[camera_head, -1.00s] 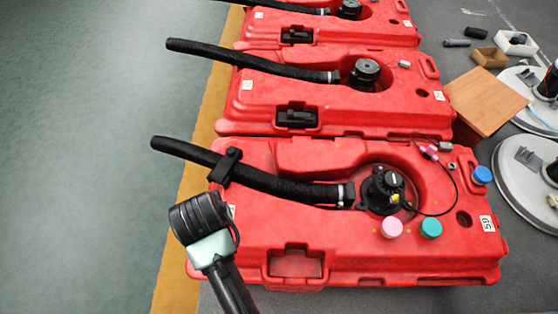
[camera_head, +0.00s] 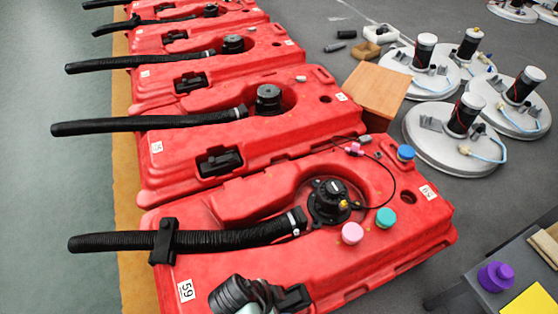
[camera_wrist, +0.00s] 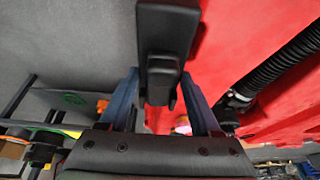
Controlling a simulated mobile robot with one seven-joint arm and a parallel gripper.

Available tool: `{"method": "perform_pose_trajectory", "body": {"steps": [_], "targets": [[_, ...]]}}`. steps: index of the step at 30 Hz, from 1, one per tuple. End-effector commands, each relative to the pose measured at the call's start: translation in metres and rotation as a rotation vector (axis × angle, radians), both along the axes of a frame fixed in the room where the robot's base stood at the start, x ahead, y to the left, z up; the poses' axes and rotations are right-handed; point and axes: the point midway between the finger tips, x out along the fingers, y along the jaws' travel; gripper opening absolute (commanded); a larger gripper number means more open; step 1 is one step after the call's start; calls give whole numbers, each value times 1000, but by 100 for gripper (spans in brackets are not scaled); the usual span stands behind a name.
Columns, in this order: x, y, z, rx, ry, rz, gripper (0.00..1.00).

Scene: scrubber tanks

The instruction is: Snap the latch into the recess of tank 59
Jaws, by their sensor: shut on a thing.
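Tank 59 (camera_head: 375,262) is the nearest red tank, with a white 59 label (camera_head: 186,290) on its left end. A black hose (camera_head: 235,239) and a black round cap (camera_head: 328,200) sit on it. My gripper (camera_head: 276,295) is at the lower edge of the head view, over the tank's near side. It is shut on the black latch (camera_head: 294,298), which also shows between the blue-grey fingers in the wrist view (camera_wrist: 167,45). My wrist and the frame edge hide the tank's recess, so I cannot tell whether the latch touches it.
Pink (camera_head: 352,233) and teal (camera_head: 385,217) caps stand near the round cap. The neighbouring tank (camera_head: 290,125) has a black latch (camera_head: 219,161) in its recess. A table (camera_head: 470,275) with a purple object (camera_head: 496,277) stands at right.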

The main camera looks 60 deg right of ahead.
Motion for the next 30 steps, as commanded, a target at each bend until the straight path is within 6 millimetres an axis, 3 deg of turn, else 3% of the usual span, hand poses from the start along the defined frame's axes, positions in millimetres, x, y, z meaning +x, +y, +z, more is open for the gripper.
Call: {"method": "perform_pose_trajectory", "body": {"steps": [20, 30], "targets": [[0, 0, -51, 0, -1, -2, 0], [0, 0, -59, 0, -1, -2, 0]]}}
